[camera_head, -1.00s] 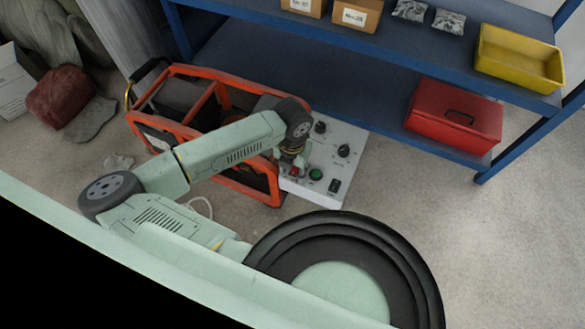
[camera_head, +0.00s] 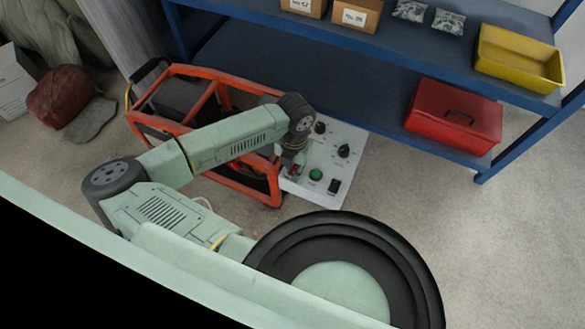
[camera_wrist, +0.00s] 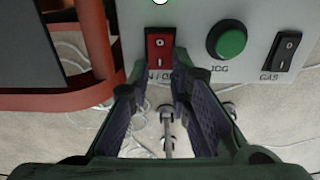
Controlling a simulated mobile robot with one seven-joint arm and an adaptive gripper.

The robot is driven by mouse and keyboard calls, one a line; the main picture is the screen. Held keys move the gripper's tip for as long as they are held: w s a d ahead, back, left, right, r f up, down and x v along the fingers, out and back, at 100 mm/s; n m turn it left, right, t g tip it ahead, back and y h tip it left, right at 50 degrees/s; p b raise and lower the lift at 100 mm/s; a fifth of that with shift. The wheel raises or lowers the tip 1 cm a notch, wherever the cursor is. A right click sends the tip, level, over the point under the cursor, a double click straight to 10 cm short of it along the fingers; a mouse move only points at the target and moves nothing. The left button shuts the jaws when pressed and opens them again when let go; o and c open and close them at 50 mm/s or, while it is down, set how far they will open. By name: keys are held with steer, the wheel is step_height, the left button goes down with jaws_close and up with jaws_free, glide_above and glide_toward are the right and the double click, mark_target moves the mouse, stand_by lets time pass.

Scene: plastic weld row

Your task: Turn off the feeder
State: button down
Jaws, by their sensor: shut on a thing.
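The feeder is an orange-framed machine with a light grey control panel (camera_head: 330,150). Its red rocker switch (camera_wrist: 161,46) has a partly hidden ON/OFF label under it in the wrist view. The switch bears a round mark above and a bar below; which side is pressed I cannot tell. My gripper (camera_wrist: 160,82) has one finger on each side of the switch's lower part and is shut on it. In the head view my wrist largely hides the gripper (camera_head: 293,170) at the panel's lower left.
A green JOG button (camera_wrist: 227,40) and a black GAS rocker (camera_wrist: 282,51) sit right of the red switch. Two black knobs (camera_head: 344,151) stand higher up the panel. The orange frame (camera_wrist: 98,40) is close on the left. A blue shelf (camera_head: 300,72) stands behind.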

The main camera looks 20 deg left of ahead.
steer(key=shift+w+g, duration=0.25)
steer(key=shift+g, duration=0.95)
steer(key=c, duration=1.5)
jaws_free()
steer(key=shift+r, duration=0.1)
steer(key=v, duration=1.2)
steer(key=shift+d, duration=0.1)
